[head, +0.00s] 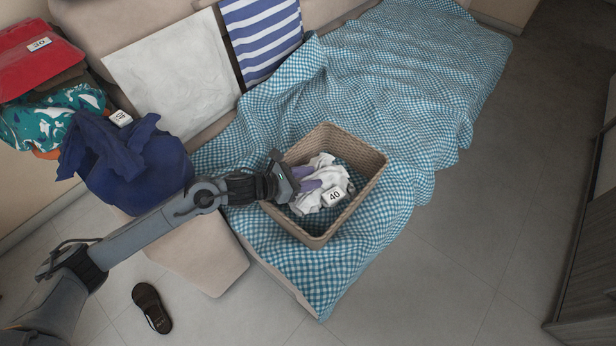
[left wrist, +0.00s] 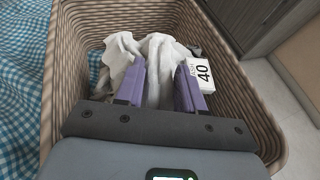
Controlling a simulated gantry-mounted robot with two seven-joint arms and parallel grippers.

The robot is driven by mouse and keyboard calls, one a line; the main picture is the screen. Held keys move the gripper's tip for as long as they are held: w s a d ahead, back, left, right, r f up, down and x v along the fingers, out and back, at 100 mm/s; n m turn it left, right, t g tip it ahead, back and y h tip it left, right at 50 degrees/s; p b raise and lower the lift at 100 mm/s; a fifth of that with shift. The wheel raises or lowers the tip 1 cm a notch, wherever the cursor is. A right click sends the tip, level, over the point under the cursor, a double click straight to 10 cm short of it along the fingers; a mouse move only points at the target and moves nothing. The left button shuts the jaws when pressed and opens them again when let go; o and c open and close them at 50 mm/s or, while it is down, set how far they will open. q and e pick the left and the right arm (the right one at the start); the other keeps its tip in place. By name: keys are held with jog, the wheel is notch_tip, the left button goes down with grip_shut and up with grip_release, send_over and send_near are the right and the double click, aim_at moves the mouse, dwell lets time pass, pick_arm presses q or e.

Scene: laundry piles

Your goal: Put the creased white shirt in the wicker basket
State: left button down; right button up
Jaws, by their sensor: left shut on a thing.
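The wicker basket (head: 372,163) stands on the blue checked cloth. The creased white shirt (head: 329,168) is inside the basket, bunched up, with a white tag marked 40 (head: 334,197) on it. My left gripper (head: 312,179) reaches into the basket from the left, its purple fingers shut on the shirt. In the left wrist view, the shirt (left wrist: 158,70) shows between and beyond the two fingers, with the basket walls around it. Whether the shirt touches the basket floor is hidden. My right gripper is not in view.
A blue checked cloth (head: 410,70) covers the sofa seat. Dark blue clothing (head: 135,165) is piled left of the basket, with teal and red clothes (head: 38,65) behind it. A white cushion (head: 172,72) and a striped one (head: 262,38) lean at the back. A dark shoe (head: 151,307) lies on the floor.

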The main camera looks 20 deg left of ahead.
pick_arm(q)
jog(key=shift+f+b, duration=0.3)
jog(key=shift+f, duration=0.1)
jog(key=c, duration=0.8)
grip_release()
jog(key=shift+o, duration=0.5)
jog(key=shift+r+p, duration=0.55)
jog(key=p+v, duration=0.4)
jog(key=v, duration=0.8)
jog(key=shift+p, duration=0.4)
jog(key=shift+r, duration=0.15)
